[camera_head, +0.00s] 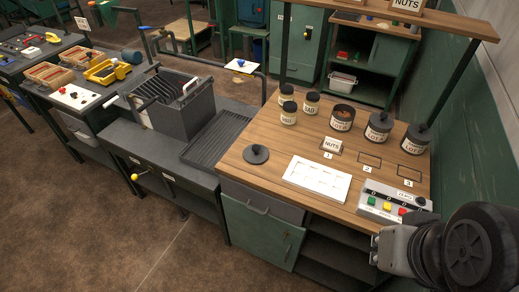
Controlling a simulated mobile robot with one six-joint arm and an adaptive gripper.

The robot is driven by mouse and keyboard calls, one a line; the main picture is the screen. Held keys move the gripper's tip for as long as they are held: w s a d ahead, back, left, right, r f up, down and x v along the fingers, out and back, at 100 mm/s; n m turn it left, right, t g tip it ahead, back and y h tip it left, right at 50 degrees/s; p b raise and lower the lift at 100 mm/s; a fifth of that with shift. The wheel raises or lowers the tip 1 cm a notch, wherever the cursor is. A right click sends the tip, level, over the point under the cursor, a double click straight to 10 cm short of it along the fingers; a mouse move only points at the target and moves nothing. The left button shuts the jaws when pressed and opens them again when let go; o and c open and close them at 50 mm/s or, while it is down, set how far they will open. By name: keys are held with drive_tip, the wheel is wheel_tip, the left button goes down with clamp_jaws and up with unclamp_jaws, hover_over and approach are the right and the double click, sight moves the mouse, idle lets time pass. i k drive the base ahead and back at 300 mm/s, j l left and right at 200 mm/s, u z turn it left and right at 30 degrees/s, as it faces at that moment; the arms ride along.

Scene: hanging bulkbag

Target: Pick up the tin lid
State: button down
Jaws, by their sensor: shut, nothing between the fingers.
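The tin lid (256,154) is a dark, round disc with a knob on top. It lies flat, knob up, near the left edge of the wooden counter (262,127). An open tin (342,118) with a pale label stands farther back on the counter, its brown contents showing. My gripper (379,247) is at the lower right, beside the counter's right front corner. It is shut and empty, well apart from the lid. The lid is in full view; my gripper's fingertips are small and hard to make out.
Two lidded tins (378,127) (416,138) and several small jars (288,112) stand on the counter. A white tray (317,180) lies right of the lid. A button box (394,203) sits near my gripper. A shelf post (283,45) rises at the back.

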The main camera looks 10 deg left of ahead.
sight(254, 154)
drive_tip(key=i+j, duration=0.2)
drive_tip(key=j, duration=0.2)
drive_tip(key=i+j, duration=0.2)
drive_tip(key=j, duration=0.2)
drive_tip(key=i+j, duration=0.2)
drive_tip(key=j, duration=0.2)
drive_tip(key=i+j+u, duration=0.1)
drive_tip(key=j, duration=0.3)
drive_tip(key=i+j, duration=0.35)
